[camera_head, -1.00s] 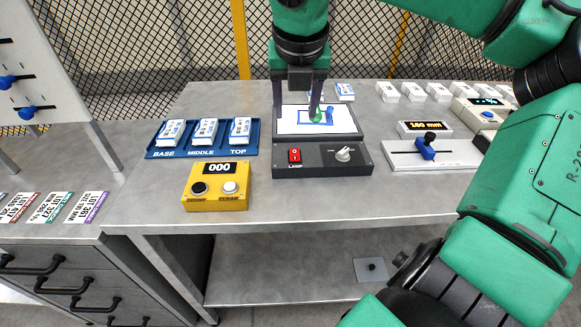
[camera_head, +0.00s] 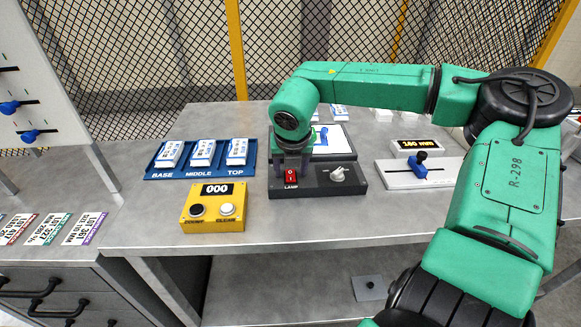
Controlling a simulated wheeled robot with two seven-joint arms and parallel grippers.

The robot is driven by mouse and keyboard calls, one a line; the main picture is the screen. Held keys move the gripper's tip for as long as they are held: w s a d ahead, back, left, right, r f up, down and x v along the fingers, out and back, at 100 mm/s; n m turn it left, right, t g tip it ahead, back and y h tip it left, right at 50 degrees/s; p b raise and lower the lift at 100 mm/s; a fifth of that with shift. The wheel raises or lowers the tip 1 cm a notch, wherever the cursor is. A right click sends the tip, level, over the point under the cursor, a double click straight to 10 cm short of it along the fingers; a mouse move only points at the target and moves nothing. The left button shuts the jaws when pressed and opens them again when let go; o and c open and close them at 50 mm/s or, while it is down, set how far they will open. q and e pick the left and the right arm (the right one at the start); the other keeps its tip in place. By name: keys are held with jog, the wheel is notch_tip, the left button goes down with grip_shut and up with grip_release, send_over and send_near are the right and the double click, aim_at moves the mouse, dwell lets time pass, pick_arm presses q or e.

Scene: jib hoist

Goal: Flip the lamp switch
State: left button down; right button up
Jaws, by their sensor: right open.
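The red lamp switch (camera_head: 291,177) sits on the left of the front of a dark control box (camera_head: 318,191), above the word LAMP. My right gripper (camera_head: 292,166) points down just above and behind the switch. Its fingers are partly hidden by the wrist and are hard to make out; they look close to the switch, but I cannot tell whether they touch it. A grey knob (camera_head: 338,174) sits on the right of the same box. My left gripper is not in view.
A white panel (camera_head: 336,140) lies behind the box, partly covered by my right arm. A yellow counter box (camera_head: 213,207) and a blue tray (camera_head: 249,152) with white blocks stand left. A slider unit (camera_head: 420,172) stands right. The table front is clear.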

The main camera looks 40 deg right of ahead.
grip_shut()
jog(key=shift+w+d+g+y, duration=0.15)
jog(key=shift+g+y, duration=0.15)
jog(key=shift+g, duration=0.3)
jog(key=shift+w+d+r+g+y+p, duration=0.1)
jog(key=shift+w+g+y+p, duration=0.1)
jog(key=shift+g+y+p, duration=0.3)
grip_release()
